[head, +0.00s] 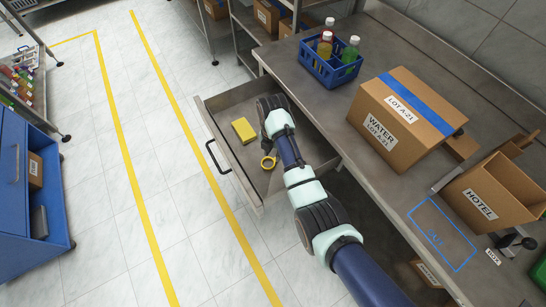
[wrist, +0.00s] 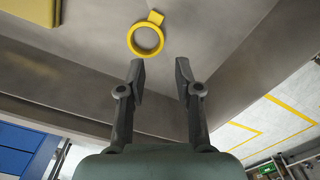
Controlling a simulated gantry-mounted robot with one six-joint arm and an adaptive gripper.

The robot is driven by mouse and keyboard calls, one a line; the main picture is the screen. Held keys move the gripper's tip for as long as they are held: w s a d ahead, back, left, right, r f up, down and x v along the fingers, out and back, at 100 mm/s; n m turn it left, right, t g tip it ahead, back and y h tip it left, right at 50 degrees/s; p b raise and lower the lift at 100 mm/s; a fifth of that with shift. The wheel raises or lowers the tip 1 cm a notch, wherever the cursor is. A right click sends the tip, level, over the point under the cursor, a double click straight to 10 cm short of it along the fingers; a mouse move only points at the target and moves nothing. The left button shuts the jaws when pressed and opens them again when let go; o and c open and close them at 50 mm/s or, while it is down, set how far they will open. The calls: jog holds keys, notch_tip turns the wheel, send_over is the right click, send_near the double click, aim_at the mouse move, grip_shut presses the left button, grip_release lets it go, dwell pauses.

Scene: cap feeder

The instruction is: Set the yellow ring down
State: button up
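The yellow ring (head: 263,164), with a small tab on one side, appears to lie flat on the floor of the open drawer (head: 222,102). In the wrist view the ring (wrist: 132,40) is beyond my fingertips and apart from them. My gripper (wrist: 160,68) is open, with nothing between its two dark fingers.
A yellow block (head: 244,130) lies in the drawer near the ring. The workbench (head: 315,103) above holds a blue bottle crate (head: 322,69), a closed carton (head: 393,140) and an open HOTEL box (head: 477,204). A blue cabinet (head: 12,190) stands left.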

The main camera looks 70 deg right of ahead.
notch_tip(320, 180, up, 4)
jog(key=shift+p, duration=0.35)
jog(key=w+a+r+m+t+h, duration=0.1)
jog(key=w+a+r+m+t, duration=0.15)
jog(key=w+a, duration=0.4)
jog(key=w+a+r+m+t+h, duration=0.1)
jog(key=w+a+r+m+t, duration=0.15)
jog(key=a, duration=0.65)
jog(key=w+a+r+m+t+h, duration=0.1)
jog(key=w+a+r+m+t, duration=0.15)
jog(key=w+a+m, duration=0.4)
jog(key=s+a+r+m+t+y, duration=0.1)
jog(key=s+a+r, duration=0.3)
jog(key=a, duration=0.6)
jog(key=s+a+r+m+t+y, duration=0.2)
jog(key=s+a+r+m+t, duration=0.2)
jog(key=a+r, duration=0.5)
jog(key=shift+a+r, duration=0.3)
jog(key=shift+a, duration=0.35)
